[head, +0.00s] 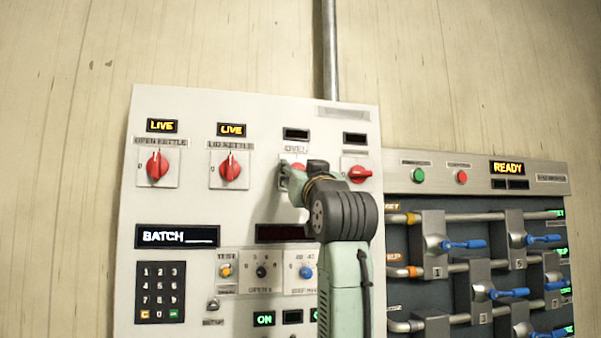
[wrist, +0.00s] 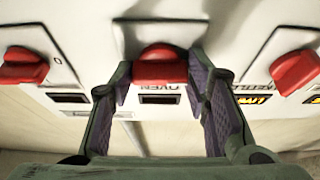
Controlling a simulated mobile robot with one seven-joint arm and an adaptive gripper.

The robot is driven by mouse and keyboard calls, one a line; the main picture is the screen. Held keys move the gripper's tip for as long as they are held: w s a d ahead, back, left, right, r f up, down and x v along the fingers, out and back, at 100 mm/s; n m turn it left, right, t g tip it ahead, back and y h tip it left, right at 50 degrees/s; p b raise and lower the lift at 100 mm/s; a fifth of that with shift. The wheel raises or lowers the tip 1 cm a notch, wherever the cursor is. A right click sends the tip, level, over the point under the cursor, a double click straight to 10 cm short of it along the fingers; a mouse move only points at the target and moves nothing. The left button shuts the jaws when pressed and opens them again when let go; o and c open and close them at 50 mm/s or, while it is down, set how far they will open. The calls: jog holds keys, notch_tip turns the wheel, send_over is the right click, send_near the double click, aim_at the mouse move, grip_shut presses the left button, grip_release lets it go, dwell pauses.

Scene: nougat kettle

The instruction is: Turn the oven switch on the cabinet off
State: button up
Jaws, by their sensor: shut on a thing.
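The oven switch (wrist: 160,66) is a red knob on a pale plate, under the label OVEN on the cabinet's white panel (head: 200,110). Its grip lies crosswise in the wrist view. In the head view only a bit of red (head: 299,167) shows behind my gripper (head: 291,178). In the wrist view my gripper (wrist: 161,72) is shut on the oven switch, with a purple-padded finger on each side. The oven's small display (head: 296,134) is dark.
To the left, the open kettle knob (head: 157,166) and lid kettle knob (head: 231,167) stand upright under lit LIVE displays. To the right, another red knob (head: 360,173) lies sideways under a dark display. A valve panel (head: 470,240) stands at the right.

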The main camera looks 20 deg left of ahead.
dwell(0.4)
jog(key=o, duration=1.2)
jog(key=shift+c, duration=0.2)
jog(key=shift+d, duration=0.1)
jog(key=v, duration=1.2)
